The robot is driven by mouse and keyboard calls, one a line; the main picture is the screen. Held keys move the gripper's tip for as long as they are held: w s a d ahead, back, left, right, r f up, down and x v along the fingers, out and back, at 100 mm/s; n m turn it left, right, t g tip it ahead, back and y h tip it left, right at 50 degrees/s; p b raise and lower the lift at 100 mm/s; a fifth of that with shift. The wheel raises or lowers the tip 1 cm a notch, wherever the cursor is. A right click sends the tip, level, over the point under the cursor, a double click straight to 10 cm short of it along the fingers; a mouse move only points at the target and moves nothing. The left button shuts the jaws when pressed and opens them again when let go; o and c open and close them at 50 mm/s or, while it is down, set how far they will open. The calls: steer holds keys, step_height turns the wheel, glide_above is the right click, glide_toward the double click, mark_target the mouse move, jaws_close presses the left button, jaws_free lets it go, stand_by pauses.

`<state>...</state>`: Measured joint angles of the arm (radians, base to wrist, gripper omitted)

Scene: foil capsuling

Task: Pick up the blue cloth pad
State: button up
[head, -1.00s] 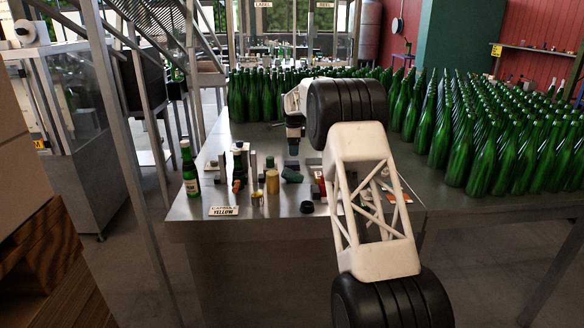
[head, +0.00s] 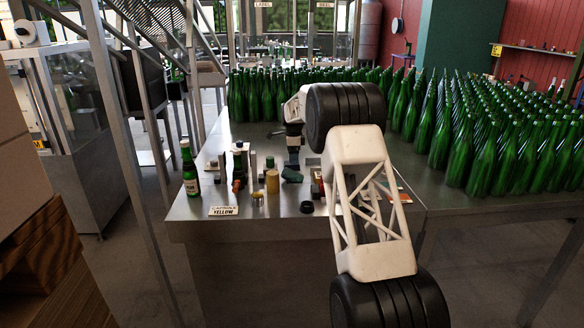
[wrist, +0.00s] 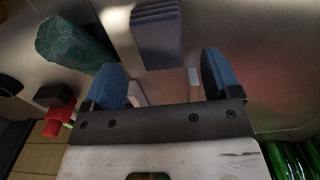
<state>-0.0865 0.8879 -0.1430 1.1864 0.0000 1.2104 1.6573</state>
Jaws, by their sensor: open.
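The blue cloth pad (wrist: 157,38) shows in the wrist view as a ribbed blue-grey block on the metal table, ahead of my gripper and between the lines of its two fingers. My gripper (wrist: 162,66) is open, with blue finger faces and nothing held between them. The pad's near edge is close to the fingertip line; I cannot tell the height gap. I cannot make out the pad apart from the fingers there.
Many green bottles (head: 470,150) fill the right.

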steer(key=shift+f, duration=2.1)
steer(key=c, duration=1)
steer(key=shift+r, duration=0.1)
steer(key=shift+r, duration=4.9)
